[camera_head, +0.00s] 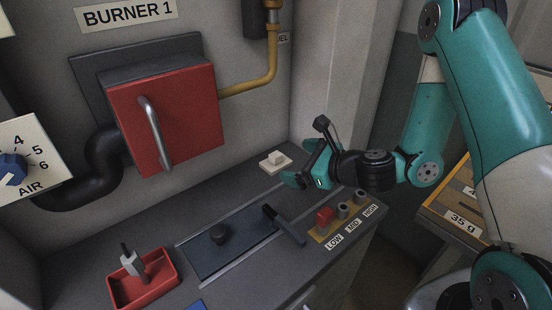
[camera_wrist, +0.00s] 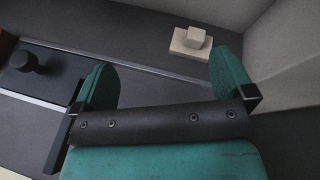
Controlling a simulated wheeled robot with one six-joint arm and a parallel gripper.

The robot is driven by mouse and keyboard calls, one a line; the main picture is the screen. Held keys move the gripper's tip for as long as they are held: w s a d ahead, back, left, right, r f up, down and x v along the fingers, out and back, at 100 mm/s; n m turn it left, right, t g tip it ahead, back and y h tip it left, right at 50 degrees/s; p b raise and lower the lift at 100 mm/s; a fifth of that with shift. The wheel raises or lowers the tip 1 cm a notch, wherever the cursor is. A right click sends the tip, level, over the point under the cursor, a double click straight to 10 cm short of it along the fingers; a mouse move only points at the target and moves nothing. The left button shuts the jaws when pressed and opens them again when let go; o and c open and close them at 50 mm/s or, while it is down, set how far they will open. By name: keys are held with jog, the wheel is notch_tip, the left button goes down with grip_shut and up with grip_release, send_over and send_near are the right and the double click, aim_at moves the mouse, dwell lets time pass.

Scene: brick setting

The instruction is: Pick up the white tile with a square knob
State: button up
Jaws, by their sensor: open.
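The white tile with a square knob (camera_head: 276,161) lies flat on the grey counter near the back corner, just left of my gripper in the head view. In the wrist view the tile (camera_wrist: 191,42) is beyond the fingertips, nearer the right finger, with its knob facing up. My gripper (camera_head: 297,177) is open and empty, with its green fingers apart. In the wrist view the gripper (camera_wrist: 165,78) has clear space between its fingers. It does not touch the tile.
A dark sliding plate with a round knob (camera_head: 220,234) and a black lever (camera_head: 284,225) lie on the counter (camera_head: 130,250). A red tray (camera_head: 165,281) holds a grey tool. Walls close in behind the tile.

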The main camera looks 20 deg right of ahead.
aim_at(279, 157)
jog(key=d+f+m+h, duration=0.1)
jog(key=d+f+m, duration=0.1)
jog(key=d+m, duration=0.1)
jog(key=w+d+f+m+t+h, duration=0.1)
jog(key=m, duration=0.1)
jog(key=shift+d+f+h+p, duration=0.15)
jog(key=shift+f+h+p, duration=0.05)
jog(key=shift+h+p, duration=0.1)
jog(key=p+x, duration=0.5)
jog(key=x, duration=0.5)
jog(key=shift+w, duration=0.25)
jog(key=shift+w+a+f, duration=0.25)
jog(key=shift+w+f, duration=0.15)
jog(key=shift+w, duration=0.15)
jog(key=p+x, duration=0.3)
jog(key=x, duration=0.1)
jog(key=shift+a+r, duration=0.15)
jog(key=shift+r, duration=0.15)
jog(key=shift+w+a+f, duration=0.15)
jog(key=shift+w+f, duration=0.15)
jog(key=shift+w, duration=0.25)
jog(key=c, duration=0.6)
